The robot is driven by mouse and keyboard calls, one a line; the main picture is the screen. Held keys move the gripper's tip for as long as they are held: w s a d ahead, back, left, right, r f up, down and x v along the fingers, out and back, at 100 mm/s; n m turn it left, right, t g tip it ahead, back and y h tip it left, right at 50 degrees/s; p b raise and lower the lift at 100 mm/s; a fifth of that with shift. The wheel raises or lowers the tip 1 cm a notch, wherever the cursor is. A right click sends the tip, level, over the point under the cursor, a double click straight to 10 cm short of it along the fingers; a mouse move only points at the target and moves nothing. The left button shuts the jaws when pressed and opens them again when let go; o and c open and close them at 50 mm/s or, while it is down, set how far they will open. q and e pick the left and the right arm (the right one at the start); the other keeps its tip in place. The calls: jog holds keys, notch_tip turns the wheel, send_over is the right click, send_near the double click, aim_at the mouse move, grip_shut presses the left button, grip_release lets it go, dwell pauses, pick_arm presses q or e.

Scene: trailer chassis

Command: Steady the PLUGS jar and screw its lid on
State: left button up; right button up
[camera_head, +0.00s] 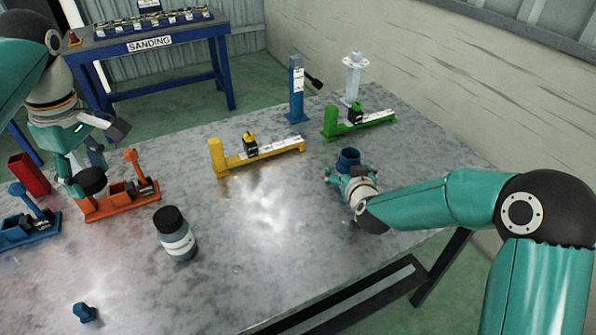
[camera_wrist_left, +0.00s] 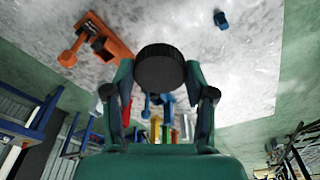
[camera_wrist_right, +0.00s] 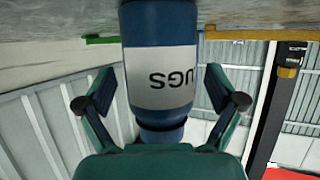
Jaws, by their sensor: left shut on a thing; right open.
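The blue PLUGS jar (camera_head: 348,156) stands upright on the metal table at the right, with no lid on its mouth. In the right wrist view its white label (camera_wrist_right: 160,78) appears upside down, with only part of the word showing. My right gripper (camera_head: 345,172) is open, with its fingers on either side of the jar; gaps show between them and the jar in the right wrist view. My left gripper (camera_head: 80,178) is shut on a black round lid (camera_head: 92,180), above the table at the far left. The lid also shows between its fingertips in the left wrist view (camera_wrist_left: 160,68).
A white-labelled jar with a black top (camera_head: 175,234) stands at front left. Orange (camera_head: 122,198), yellow (camera_head: 255,156) and green (camera_head: 358,122) fixtures line the table, with a blue post (camera_head: 297,92) behind. A blue bolt (camera_head: 84,312) lies in front. The table's middle is clear.

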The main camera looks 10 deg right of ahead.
jog(key=c, duration=1.4)
jog(key=shift+o, duration=0.2)
jog(key=shift+r, duration=0.15)
jog(key=shift+r, duration=0.55)
pick_arm(q)
notch_tip(320, 180, up, 2)
jog(key=shift+r+p, duration=0.1)
jog(key=shift+p, duration=0.95)
pick_arm(e)
notch_tip(320, 180, up, 9)
pick_arm(q)
notch_tip(320, 180, up, 4)
jog(key=p, duration=0.4)
jog(key=shift+r, duration=0.1)
pick_arm(e)
notch_tip(320, 180, up, 10)
jog(key=shift+f, duration=0.15)
